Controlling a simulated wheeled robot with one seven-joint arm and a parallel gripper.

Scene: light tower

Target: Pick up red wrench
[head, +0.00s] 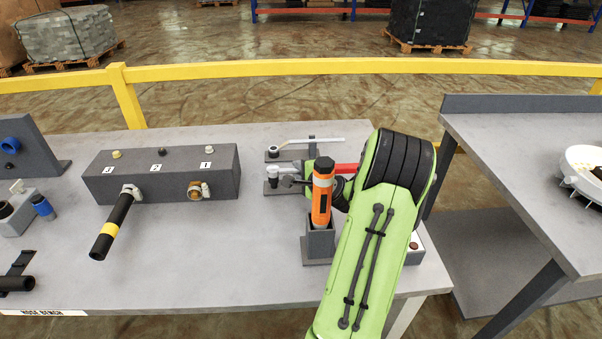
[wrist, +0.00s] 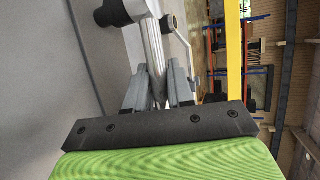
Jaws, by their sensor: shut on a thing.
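The red wrench (head: 346,167) lies sideways at the back right of the bench. Its red handle is partly covered by my arm, and its silver head points left at a small dark stand. In the wrist view, my gripper (wrist: 158,82) has its two grey fingers closed on a silvery shaft, which I take to be the neck of the red wrench (wrist: 154,42). The red handle does not show there. In the head view the fingers are mostly hidden behind the orange tool and my arm. I cannot tell whether the wrench is clear of its rest.
An orange tool (head: 322,193) stands upright in a grey holder (head: 319,243) close by my arm. A pale wrench (head: 318,141) lies just behind the red one. A grey valve block (head: 161,173) with a black hose stands left.

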